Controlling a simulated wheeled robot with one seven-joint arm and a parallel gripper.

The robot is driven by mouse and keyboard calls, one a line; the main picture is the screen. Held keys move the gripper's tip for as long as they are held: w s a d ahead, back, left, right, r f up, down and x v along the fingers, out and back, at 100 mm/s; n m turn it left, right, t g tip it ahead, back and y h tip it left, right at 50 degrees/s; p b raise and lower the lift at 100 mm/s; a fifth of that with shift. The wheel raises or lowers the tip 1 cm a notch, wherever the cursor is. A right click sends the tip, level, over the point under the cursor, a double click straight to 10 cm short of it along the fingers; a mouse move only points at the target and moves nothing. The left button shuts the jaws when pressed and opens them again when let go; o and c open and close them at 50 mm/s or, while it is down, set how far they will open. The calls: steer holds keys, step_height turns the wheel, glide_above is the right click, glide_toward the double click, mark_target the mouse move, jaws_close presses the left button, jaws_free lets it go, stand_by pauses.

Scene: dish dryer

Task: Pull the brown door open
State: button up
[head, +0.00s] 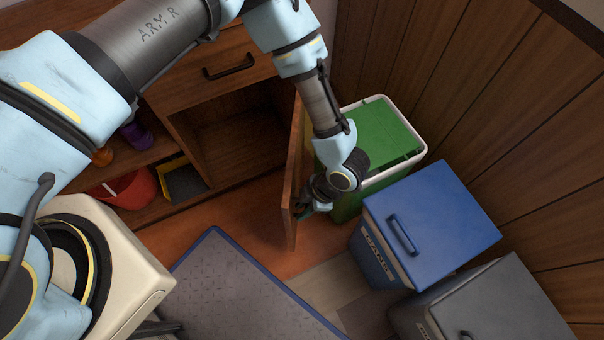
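The brown door (293,175) of the wooden cabinet (183,84) stands swung out from the front, seen almost edge-on. The dark compartment (235,135) behind it is uncovered and looks empty. My gripper (304,208) is on the right, outer side of the door, low and close to its free edge. The fingers are small and partly hidden by my wrist, so I cannot tell whether they are open or shut, or whether they touch the door. The door's handle is not visible.
A green bin (372,140) with a white rim stands right behind my wrist. A blue bin (440,222) and a grey bin (490,305) stand to the right. A grey mat (235,290) lies in front. Open shelves at left hold a red bowl (130,190).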

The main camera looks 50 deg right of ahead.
steer(key=v, duration=1)
steer(key=shift+r, duration=0.4)
steer(key=shift+s+d, duration=0.1)
steer(key=shift+s, duration=0.05)
